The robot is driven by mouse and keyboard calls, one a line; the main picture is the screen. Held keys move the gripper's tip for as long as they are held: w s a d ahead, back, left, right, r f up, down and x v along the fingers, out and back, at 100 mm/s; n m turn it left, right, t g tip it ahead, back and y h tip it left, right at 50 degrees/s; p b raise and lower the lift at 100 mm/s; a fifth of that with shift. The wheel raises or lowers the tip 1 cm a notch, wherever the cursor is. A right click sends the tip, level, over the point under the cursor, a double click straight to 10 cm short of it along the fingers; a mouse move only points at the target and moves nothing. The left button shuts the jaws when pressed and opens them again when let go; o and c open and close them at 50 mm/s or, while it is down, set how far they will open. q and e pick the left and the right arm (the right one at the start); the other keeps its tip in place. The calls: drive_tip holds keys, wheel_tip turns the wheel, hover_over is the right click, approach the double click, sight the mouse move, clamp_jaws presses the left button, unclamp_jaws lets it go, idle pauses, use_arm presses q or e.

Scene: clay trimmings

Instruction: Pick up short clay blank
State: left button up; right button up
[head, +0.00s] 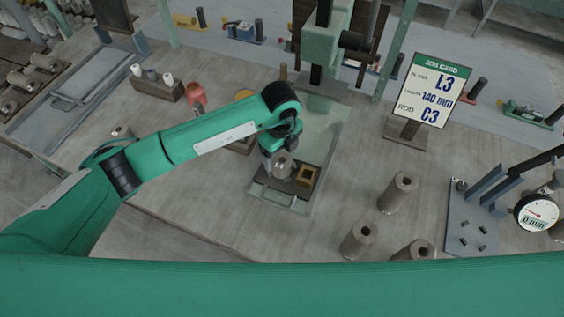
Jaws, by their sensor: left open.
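My left arm reaches in from the left, and my left gripper (282,150) points down over the front of a shallow tray (322,145). A short grey cylinder (283,167), perhaps the short clay blank, shows just below the gripper, partly hidden by it. The gripper is open; I cannot tell whether its fingers touch the cylinder. Taller grey cylinders with a hole in the top stand on the right of the table: one upright (398,192), one nearer (357,240), and one (415,250) partly cut off by the green bar. My right gripper is not in view.
A small brass-coloured square block (306,177) sits close right of the gripper. A green machine column (322,48) rises behind the tray. A job card (434,90) reads L3, 140 mm, C3. A dial gauge stand (537,213) is at far right. A red cup (195,94) stands left.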

sight(282, 163)
use_arm(q)
wheel_tip(282, 163, down, 3)
drive_tip(key=shift+s+d+f+p, duration=0.1)
drive_tip(key=shift+s+f+p, duration=0.05)
drive_tip(key=shift+p, duration=0.6)
drive_tip(key=shift+f, duration=0.4)
drive_tip(key=shift+c, duration=0.3)
drive_tip(key=c, duration=1.2)
drive_tip(key=shift+o, duration=0.2)
drive_tip(key=shift+r, duration=0.2)
drive_tip(key=shift+r+b, duration=0.3)
drive_tip(key=shift+r, duration=0.35)
wheel_tip(282, 163, up, 18)
drive_tip(key=b, duration=0.5)
drive_tip(key=shift+r, duration=0.2)
